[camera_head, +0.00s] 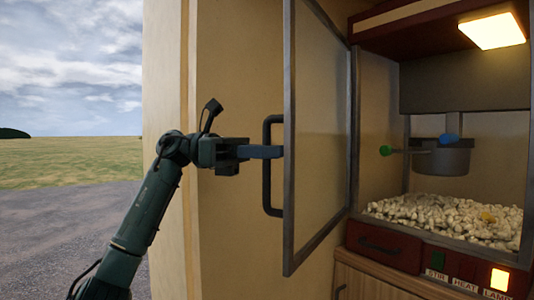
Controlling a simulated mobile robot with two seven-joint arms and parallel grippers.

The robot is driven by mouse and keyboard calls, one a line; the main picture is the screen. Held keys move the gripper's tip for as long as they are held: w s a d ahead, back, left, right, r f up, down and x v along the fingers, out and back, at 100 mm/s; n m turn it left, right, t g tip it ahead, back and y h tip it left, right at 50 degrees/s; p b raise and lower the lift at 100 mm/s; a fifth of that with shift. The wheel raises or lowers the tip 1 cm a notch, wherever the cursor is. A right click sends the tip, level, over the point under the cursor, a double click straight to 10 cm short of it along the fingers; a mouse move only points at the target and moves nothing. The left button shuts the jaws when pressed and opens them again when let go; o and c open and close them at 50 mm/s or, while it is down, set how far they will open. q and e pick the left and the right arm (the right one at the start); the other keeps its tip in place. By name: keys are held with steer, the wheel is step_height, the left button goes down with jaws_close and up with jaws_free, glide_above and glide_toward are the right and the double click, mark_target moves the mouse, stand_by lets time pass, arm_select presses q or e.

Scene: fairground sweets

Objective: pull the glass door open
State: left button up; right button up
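The glass door (318,140) of the popcorn cabinet has a grey metal frame and stands swung well open, on the left of the cabinet opening. Its black bar handle (267,190) is upright on the door's left side. My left gripper (270,152) reaches in from the left at the handle's height. A blue finger crosses in front of the handle bar, ending near the door frame. The other finger is hidden, so I cannot tell whether they are closed around the bar. My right gripper is not in view.
Inside the cabinet a heap of popcorn (440,214) lies below a hanging grey kettle (445,158). A lit lamp (492,30) is above. A red panel (430,258) with a drawer and labelled buttons runs below. A cream wall (225,80) stands behind my gripper.

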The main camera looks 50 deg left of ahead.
arm_select(q)
step_height(320, 180, up, 9)
steer(key=p, duration=0.5)
steer(key=shift+f, duration=0.2)
steer(key=shift+r+p, duration=0.35)
steer(key=shift+r, duration=0.15)
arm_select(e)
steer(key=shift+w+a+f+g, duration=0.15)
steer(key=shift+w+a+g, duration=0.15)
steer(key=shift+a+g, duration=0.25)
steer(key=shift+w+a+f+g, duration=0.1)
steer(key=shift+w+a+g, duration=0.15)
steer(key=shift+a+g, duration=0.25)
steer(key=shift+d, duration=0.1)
arm_select(q)
steer(key=shift+f, duration=0.1)
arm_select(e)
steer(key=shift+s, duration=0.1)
